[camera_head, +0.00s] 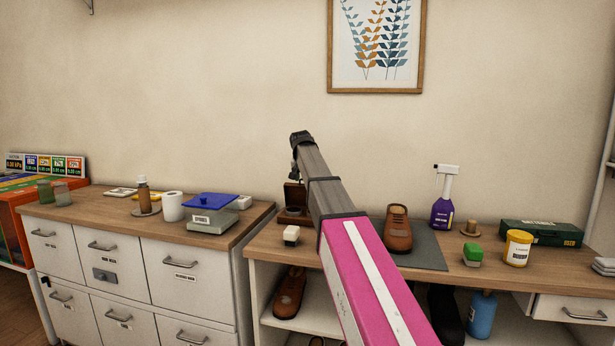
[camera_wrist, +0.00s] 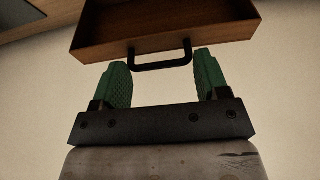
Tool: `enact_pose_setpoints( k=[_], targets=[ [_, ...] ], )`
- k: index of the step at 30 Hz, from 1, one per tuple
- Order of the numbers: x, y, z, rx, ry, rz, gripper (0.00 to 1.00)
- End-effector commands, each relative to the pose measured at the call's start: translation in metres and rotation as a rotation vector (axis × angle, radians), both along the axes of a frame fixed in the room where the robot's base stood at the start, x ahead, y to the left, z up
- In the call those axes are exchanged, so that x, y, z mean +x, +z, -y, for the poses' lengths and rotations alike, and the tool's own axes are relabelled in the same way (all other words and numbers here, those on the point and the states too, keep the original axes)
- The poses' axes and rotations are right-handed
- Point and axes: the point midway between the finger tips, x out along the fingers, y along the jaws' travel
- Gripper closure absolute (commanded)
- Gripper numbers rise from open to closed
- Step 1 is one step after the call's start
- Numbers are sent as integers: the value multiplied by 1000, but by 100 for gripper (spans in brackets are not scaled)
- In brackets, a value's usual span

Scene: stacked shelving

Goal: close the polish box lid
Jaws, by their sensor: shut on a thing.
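The polish box (camera_head: 294,216) is a small dark wooden box on the right-hand bench, left of my arm, with its lid (camera_head: 294,193) standing raised. My arm partly hides it. In the wrist view, a brown wooden panel with raised edges, apparently the lid (camera_wrist: 165,30), fills the top. A black bar handle (camera_wrist: 160,67) sticks out from its near edge. My gripper (camera_wrist: 162,61) has green fingers on either side of this handle and is shut on it. In the head view the fingertips are too small and dark to make out.
A white-topped block (camera_head: 291,235) stands in front of the box. A brown shoe (camera_head: 398,229) on a grey mat, a purple spray bottle (camera_head: 442,205) and a yellow tub (camera_head: 517,248) stand to the right.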

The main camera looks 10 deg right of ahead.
Motion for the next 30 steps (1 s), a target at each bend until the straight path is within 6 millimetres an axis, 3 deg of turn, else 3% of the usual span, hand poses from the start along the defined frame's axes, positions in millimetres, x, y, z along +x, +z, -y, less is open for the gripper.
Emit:
enact_pose_setpoints(
  k=[1,6,23,24,30],
  targets=[
    [-10,-2,3,-17,-8,18,74],
    [-16,-4,0,-41,-9,74,75],
    [-18,-6,-1,-54,-13,101,75],
    [-18,-6,-1,-54,-13,101,19],
    [-17,-6,-3,-52,-9,103,16]
  ],
)
